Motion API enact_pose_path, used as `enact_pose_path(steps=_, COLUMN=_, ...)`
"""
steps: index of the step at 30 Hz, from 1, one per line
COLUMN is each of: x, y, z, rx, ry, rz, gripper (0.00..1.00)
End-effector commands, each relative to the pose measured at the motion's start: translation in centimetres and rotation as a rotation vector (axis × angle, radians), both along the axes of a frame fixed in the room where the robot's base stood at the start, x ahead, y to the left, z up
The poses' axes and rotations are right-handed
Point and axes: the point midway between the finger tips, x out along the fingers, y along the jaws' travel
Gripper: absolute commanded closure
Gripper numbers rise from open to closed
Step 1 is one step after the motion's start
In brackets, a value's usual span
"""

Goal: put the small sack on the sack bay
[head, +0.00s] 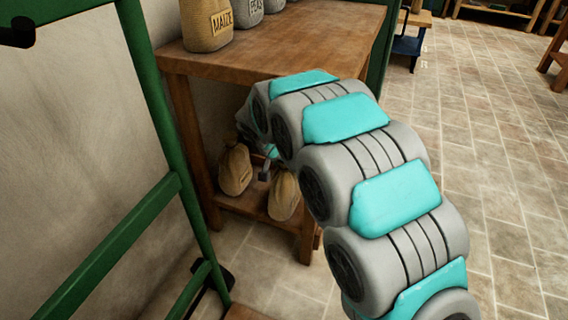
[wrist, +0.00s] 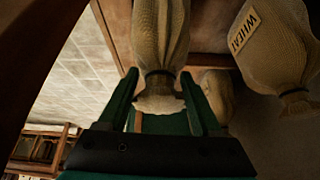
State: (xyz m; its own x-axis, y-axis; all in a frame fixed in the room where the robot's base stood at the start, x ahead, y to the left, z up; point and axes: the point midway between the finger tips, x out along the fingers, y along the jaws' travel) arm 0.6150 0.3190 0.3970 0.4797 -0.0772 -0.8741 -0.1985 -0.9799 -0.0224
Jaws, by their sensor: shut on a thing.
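My gripper (wrist: 160,100) is shut on the tied neck of a tan cloth sack (wrist: 160,35), one finger on each side, in the wrist view. In the head view my arm reaches in under the wooden table's top, and the gripper is mostly hidden behind it. The held sack appears to be the right one (head: 284,196) of two small sacks at the lower shelf; I cannot tell whether it is lifted. The other small sack (head: 235,170) stands to its left. A sack marked WHEAT (wrist: 270,45) is beside the held one in the wrist view. I cannot tell which surface is the sack bay.
The wooden table (head: 290,45) bears a MAIZE sack (head: 207,28) and a PEAS sack (head: 247,10) on top. Its lower shelf (head: 245,205) is close below my gripper. A green frame (head: 165,110) stands at left. Tiled floor (head: 500,150) is open at right.

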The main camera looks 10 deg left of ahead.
Motion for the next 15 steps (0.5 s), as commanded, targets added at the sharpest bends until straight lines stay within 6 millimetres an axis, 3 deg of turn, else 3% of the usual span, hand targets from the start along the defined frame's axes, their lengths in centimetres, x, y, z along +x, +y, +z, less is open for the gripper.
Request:
enact_pose_path(steps=9, x=0.07, y=0.06, z=-0.10, rx=0.002, ry=-0.003, rz=0.001, gripper=1.00)
enact_pose_path(steps=10, x=0.05, y=0.06, z=-0.12, rx=0.003, ry=-0.003, rz=0.001, gripper=0.32)
enact_pose_path(steps=15, x=0.02, y=0.06, z=-0.10, rx=0.002, ry=-0.001, rz=0.000, gripper=0.12)
